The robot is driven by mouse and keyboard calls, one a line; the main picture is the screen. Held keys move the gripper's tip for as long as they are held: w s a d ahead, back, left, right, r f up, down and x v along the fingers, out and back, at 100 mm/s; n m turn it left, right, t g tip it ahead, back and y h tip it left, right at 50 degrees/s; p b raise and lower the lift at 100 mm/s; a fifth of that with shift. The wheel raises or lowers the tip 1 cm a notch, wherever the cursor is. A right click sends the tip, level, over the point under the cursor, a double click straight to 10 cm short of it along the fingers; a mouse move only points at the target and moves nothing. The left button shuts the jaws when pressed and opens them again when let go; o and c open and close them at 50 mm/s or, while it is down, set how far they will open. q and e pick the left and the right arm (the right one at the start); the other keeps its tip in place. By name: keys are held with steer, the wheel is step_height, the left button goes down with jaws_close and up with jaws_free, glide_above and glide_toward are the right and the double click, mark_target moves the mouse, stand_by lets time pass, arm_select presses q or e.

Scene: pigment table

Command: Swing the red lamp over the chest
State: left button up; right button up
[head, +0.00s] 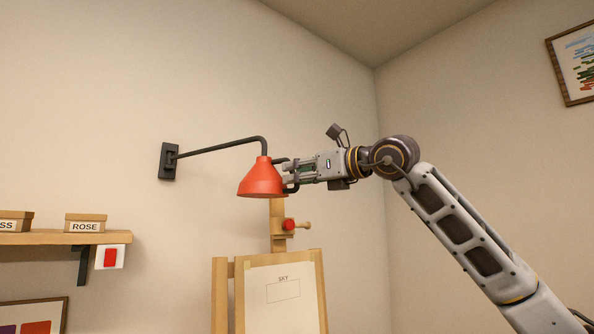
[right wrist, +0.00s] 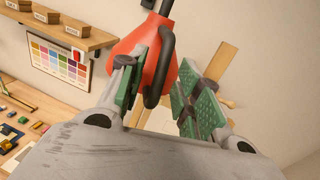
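The red lamp (head: 260,181) hangs from a dark bent arm (head: 222,147) that comes out of a wall bracket (head: 168,161). My right gripper (head: 287,176) is at the right side of the lamp's shade. In the right wrist view the red lamp (right wrist: 142,53) is just ahead, with a dark curved handle (right wrist: 164,62) on its side. The green-padded fingers of my right gripper (right wrist: 160,92) stand apart, one on each side of the handle; I see a gap on the right side. The chest does not show in either view. My left gripper is not in view.
A wooden easel (head: 220,290) with a sheet marked SKY (head: 283,310) stands below the lamp. A shelf (head: 60,238) with labelled boxes is at the left, with a red switch (head: 110,258) at its end.

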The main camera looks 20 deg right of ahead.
steer(key=shift+w+a, duration=0.15)
steer(key=shift+w, duration=0.15)
jaws_close()
stand_by(0.3)
